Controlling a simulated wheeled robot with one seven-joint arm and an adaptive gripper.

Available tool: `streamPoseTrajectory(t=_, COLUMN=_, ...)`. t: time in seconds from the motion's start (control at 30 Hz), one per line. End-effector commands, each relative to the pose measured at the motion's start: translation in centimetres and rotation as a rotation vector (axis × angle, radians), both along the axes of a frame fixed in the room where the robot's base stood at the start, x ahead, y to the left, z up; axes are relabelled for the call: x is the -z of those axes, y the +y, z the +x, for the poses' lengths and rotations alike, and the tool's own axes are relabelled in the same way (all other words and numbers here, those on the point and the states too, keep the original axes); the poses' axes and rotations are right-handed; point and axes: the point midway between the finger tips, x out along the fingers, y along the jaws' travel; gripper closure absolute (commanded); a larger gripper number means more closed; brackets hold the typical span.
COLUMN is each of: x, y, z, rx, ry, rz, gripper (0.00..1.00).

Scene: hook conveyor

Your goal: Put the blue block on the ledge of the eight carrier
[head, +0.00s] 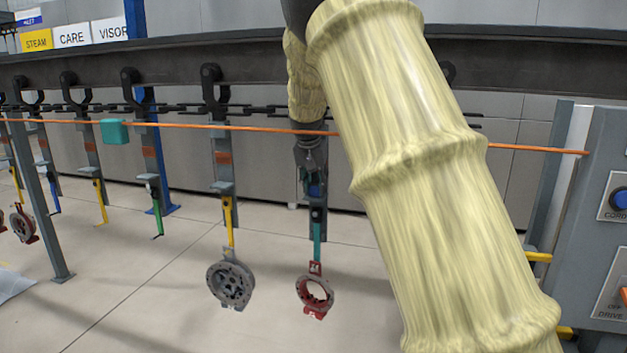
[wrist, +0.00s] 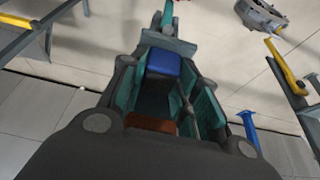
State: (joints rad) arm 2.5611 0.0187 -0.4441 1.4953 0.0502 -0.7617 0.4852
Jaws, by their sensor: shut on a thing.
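My gripper (head: 309,165) is shut on the blue block (head: 316,190), in front of a grey hanging carrier (head: 319,228). In the wrist view, the blue block (wrist: 163,63) is between the teal-padded fingers of my gripper (wrist: 165,85). The carrier's grey ledge (wrist: 166,43) shows right beside the block; I cannot tell whether they touch. Below the ledge, the carrier bears a teal hook (head: 317,238) with a red ring part (head: 315,294). My gripper hides much of the carrier's upper part. No carrier number is legible.
An orange cord (head: 420,141) runs across in front of the carriers, close to my arm. The carrier to the left (head: 223,165) bears a yellow hook and a grey ring part (head: 230,283). A control cabinet (head: 600,240) stands at right. A post (head: 38,200) stands at left.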

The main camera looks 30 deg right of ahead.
Motion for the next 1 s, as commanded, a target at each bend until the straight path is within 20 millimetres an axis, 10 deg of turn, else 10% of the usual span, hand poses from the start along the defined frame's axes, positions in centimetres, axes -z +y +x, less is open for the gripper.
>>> streamPoseTrajectory(t=0.23, x=0.2, y=0.0, z=0.0, rx=0.000, ry=0.000, rz=0.000, gripper=0.93)
streamPoseTrajectory(t=0.27, x=0.2, y=0.0, z=0.0, rx=0.000, ry=0.000, rz=0.000, gripper=0.67)
streamPoseTrajectory(t=0.4, x=0.2, y=0.0, z=0.0, rx=0.000, ry=0.000, rz=0.000, gripper=0.47)
streamPoseTrajectory(t=1.0, x=-2.6, y=0.9, z=-0.7, rx=-0.001, ry=-0.005, rz=-0.001, gripper=0.47)
